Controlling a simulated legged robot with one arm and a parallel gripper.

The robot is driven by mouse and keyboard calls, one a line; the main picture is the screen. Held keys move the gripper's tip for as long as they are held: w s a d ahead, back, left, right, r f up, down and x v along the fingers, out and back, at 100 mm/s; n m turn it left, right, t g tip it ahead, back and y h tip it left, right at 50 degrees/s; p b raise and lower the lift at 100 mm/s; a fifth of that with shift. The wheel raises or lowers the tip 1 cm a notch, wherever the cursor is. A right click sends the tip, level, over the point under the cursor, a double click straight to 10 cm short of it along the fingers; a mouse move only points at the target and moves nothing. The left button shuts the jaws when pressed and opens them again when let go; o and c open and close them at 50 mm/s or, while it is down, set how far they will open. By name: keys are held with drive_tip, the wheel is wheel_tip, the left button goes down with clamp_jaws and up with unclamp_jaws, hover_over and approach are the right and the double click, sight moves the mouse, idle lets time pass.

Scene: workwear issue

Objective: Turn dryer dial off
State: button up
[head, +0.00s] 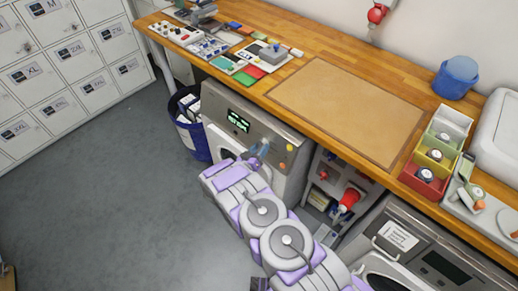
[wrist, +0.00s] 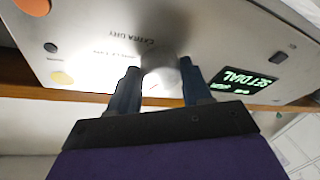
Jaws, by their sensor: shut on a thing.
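The dryer (head: 245,125) stands under the wooden counter, with a grey front panel and a lit green display (head: 238,121). The round silver dial (wrist: 161,72) sits on the panel (wrist: 90,42) below the printed words "EXTRA DRY". My gripper (wrist: 156,80) is shut on the dial, one blue finger on each side of it. In the head view my gripper (head: 262,150) is at the dryer front and my arm hides the dial. The dial's pointer is too bright and blurred to read.
A blue bin (head: 188,125) stands left of the dryer. A shelf unit with a red object (head: 347,203) is at its right. The counter (head: 310,75) overhangs; the grey floor (head: 110,215) is clear.

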drive_tip(key=n+y, duration=0.1)
drive_tip(key=n, duration=0.1)
drive_tip(key=n+y+p, duration=0.1)
drive_tip(key=n, duration=0.2)
drive_tip(key=shift+s+r+n, duration=0.1)
drive_tip(key=shift+r+n, duration=0.1)
drive_tip(key=shift+n, duration=0.4)
drive_tip(key=shift+a, duration=0.1)
drive_tip(key=o, duration=1.1)
drive_tip(key=shift+a, duration=0.1)
drive_tip(key=shift+c, duration=0.2)
drive_tip(key=p+v, duration=0.3)
drive_tip(key=v, duration=1.4)
drive_tip(key=shift+r, duration=0.25)
drive_tip(key=shift+a+g, duration=0.15)
drive_tip(key=shift+g, duration=0.15)
